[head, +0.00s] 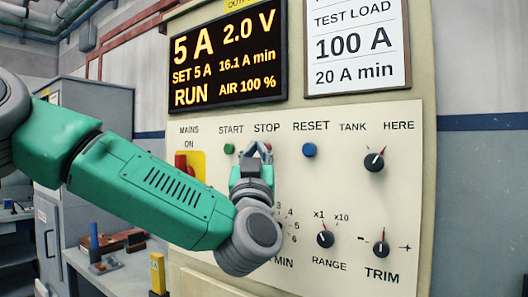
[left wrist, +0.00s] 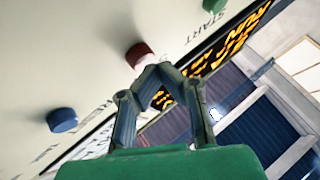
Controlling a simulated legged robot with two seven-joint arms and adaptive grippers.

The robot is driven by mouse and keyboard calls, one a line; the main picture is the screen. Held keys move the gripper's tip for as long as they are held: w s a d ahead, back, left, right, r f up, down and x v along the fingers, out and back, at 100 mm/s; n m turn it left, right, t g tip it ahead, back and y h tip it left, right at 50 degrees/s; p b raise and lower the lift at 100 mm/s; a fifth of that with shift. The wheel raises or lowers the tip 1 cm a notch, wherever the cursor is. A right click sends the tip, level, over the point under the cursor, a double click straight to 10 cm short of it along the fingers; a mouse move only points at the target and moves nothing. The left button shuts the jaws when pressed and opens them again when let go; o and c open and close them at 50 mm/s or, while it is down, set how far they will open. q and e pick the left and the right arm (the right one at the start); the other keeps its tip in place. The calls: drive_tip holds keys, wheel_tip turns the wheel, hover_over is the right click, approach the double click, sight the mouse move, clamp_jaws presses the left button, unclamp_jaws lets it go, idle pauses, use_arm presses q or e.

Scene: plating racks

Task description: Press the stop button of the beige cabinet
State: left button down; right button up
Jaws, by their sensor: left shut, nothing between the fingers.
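The beige cabinet (head: 413,170) has a control panel with a row of buttons. The red stop button (head: 268,147) sits under the word STOP and is partly hidden behind my left gripper (head: 257,150). In the left wrist view the red button (left wrist: 138,53) is just beyond the fingertips of my left gripper (left wrist: 158,75). The fingers are shut with nothing between them. I cannot tell whether the tips touch the button. The display (head: 228,60) reads 5 A, 2.0 V and RUN. My right gripper is not in view.
The green start button (head: 229,148) is left of the stop button and the blue reset button (head: 309,150) is right of it. A red mains switch (head: 184,163) is further left. Several black knobs, including the range knob (head: 325,239), are lower and to the right.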

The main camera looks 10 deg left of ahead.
use_arm(q)
drive_tip(key=shift+w+d, duration=0.15)
drive_tip(key=shift+w, duration=0.3)
idle(0.6)
drive_tip(key=shift+s, duration=0.1)
drive_tip(key=shift+s+a+b, duration=0.35)
drive_tip(key=shift+s, duration=0.45)
